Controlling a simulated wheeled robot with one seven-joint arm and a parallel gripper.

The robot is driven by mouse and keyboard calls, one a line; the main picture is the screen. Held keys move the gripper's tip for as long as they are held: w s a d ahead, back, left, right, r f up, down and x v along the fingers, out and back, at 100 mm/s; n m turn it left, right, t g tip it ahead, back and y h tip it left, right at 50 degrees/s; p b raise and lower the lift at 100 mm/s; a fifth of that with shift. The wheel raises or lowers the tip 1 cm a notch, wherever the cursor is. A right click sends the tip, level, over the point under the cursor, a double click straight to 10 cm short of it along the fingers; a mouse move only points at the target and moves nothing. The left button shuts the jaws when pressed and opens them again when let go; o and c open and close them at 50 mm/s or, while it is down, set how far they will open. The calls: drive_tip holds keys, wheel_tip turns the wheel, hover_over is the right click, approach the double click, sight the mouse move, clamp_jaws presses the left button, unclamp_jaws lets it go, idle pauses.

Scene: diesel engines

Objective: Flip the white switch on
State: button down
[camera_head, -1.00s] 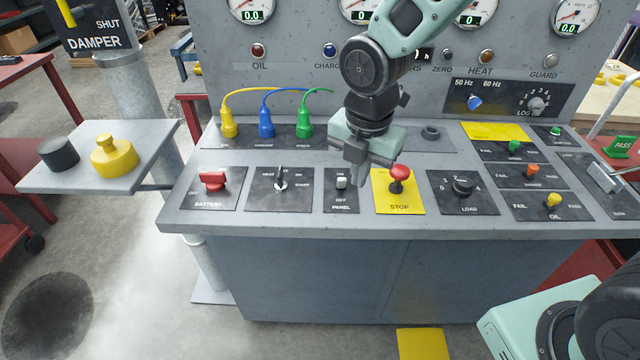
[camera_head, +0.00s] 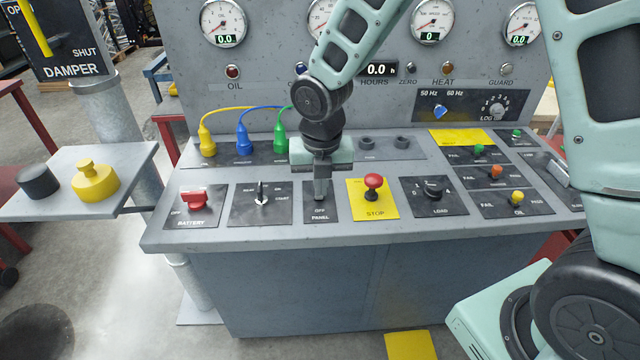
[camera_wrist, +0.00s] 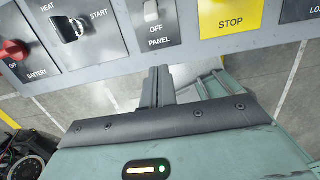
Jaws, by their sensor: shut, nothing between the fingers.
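The white switch (camera_wrist: 151,12) sits on a small black plate marked OFF and PANEL in the wrist view. In the head view my gripper covers the switch, and only the plate (camera_head: 320,211) with its lettering shows. My gripper (camera_head: 322,198) points down in front of the plate, its fingers together and empty. In the wrist view the closed fingertips (camera_wrist: 158,70) lie below the panel's edge in the picture, in line with the switch and apart from it in the image.
A red STOP button (camera_head: 373,184) on a yellow plate is just right of the switch plate. A rotary start switch (camera_head: 261,195) and a red battery switch (camera_head: 193,200) are to the left. Yellow, blue and green plugs (camera_head: 242,142) with cables stand behind. A load knob (camera_head: 433,188) is further right.

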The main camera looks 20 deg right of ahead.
drive_tip(key=f, duration=0.5)
drive_tip(key=f+p, duration=0.1)
drive_tip(key=f, duration=0.2)
drive_tip(key=shift+w+d+f, duration=0.1)
drive_tip(key=shift+w+f, duration=0.05)
drive_tip(key=shift+w, duration=0.2)
drive_tip(key=shift+w+d+r+p, duration=0.2)
drive_tip(key=shift+w+r+p, duration=0.15)
drive_tip(key=shift+w, duration=0.2)
drive_tip(key=shift+w+d+r+p, duration=0.25)
drive_tip(key=shift+w+p, duration=0.1)
drive_tip(key=shift+w, duration=0.2)
drive_tip(key=shift+w+d+r, duration=0.1)
drive_tip(key=shift+w+r, duration=0.1)
drive_tip(key=shift+w, duration=0.5)
